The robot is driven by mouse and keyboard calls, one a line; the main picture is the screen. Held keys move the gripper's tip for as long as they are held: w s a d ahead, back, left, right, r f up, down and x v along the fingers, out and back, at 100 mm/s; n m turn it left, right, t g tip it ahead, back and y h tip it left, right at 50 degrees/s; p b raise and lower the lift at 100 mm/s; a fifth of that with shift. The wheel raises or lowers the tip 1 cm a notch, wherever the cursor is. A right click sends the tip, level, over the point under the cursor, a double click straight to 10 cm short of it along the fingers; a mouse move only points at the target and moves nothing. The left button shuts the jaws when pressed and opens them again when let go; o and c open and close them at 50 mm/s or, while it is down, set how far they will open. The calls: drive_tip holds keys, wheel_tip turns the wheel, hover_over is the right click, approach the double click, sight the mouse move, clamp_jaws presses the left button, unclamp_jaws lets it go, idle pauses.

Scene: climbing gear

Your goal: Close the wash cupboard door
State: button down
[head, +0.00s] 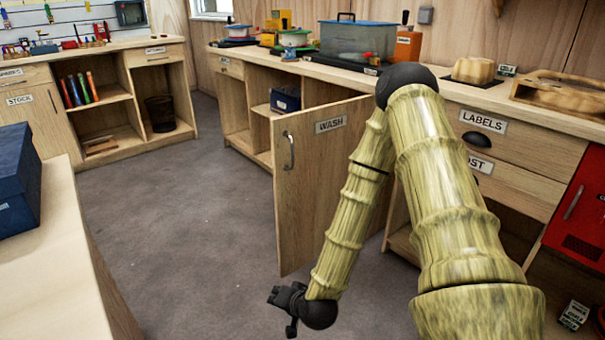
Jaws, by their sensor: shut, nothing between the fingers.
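My gripper (285,300) is black, low over the floor, below and in front of the door's lower left corner. It is shut and empty, and looks apart from the door.
A counter (350,75) with bins and boxes runs along the back. Drawers labelled "LABELS" (485,123) and a red cabinet (582,212) stand right. A pale table (50,235) with a blue box (18,178) is at left. Grey floor (190,230) between is clear.

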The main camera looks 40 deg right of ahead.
drive_tip(key=w+d+r+m+t+h+b, duration=0.1)
drive_tip(key=w+d+r+m+t+h, duration=0.25)
drive_tip(key=d+r+m, duration=0.55)
drive_tip(key=w+d+r+m+t+h+b, duration=0.25)
drive_tip(key=w+d+r+m+h, duration=0.25)
drive_tip(key=d+r, duration=0.75)
drive_tip(key=w+d+r+b, duration=0.1)
drive_tip(key=w+b, duration=0.3)
drive_tip(key=w, duration=0.8)
drive_tip(key=shift+w+d+r+t, duration=0.2)
drive_tip(key=shift+d+r+t, duration=0.1)
drive_tip(key=shift+d+r, duration=0.15)
